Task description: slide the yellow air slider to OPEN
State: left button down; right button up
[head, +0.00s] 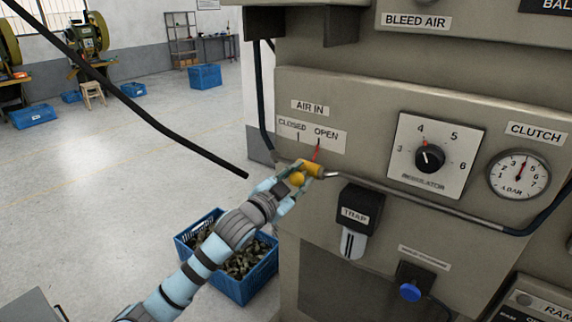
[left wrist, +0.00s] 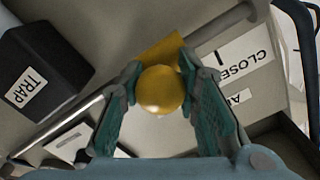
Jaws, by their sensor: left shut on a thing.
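The yellow air slider (head: 314,169) sits on a metal pipe below the AIR IN label. Its red pointer stands under the word OPEN on the CLOSED/OPEN plate (head: 311,135). My left gripper (head: 297,179) is at the slider, shut on its round yellow knob. In the left wrist view the knob (left wrist: 161,91) lies between the two fingers of the left gripper (left wrist: 160,92), with the slider body (left wrist: 162,51) behind it. The OPEN end of the plate is hidden there. My right gripper is not in view.
The TRAP unit (head: 355,213) hangs below the pipe, right of the slider. The regulator dial (head: 430,157) and clutch gauge (head: 518,175) are further right. A blue crate of dark parts (head: 248,288) stands on the floor below my left arm. Open floor lies left.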

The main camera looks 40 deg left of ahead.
pick_arm(q)
jog(key=shift+f, duration=0.1)
jog(key=c, duration=1.4)
grip_release()
jog(key=shift+d, duration=0.1)
jog(key=shift+c, duration=0.2)
jog(key=shift+o, duration=1.3)
jog(key=shift+d, duration=0.2)
jog(key=shift+s+a, duration=0.1)
jog(key=shift+s, duration=0.1)
jog(key=s, duration=0.7)
jog(key=shift+s+d, duration=0.2)
jog(key=shift+w, duration=0.15)
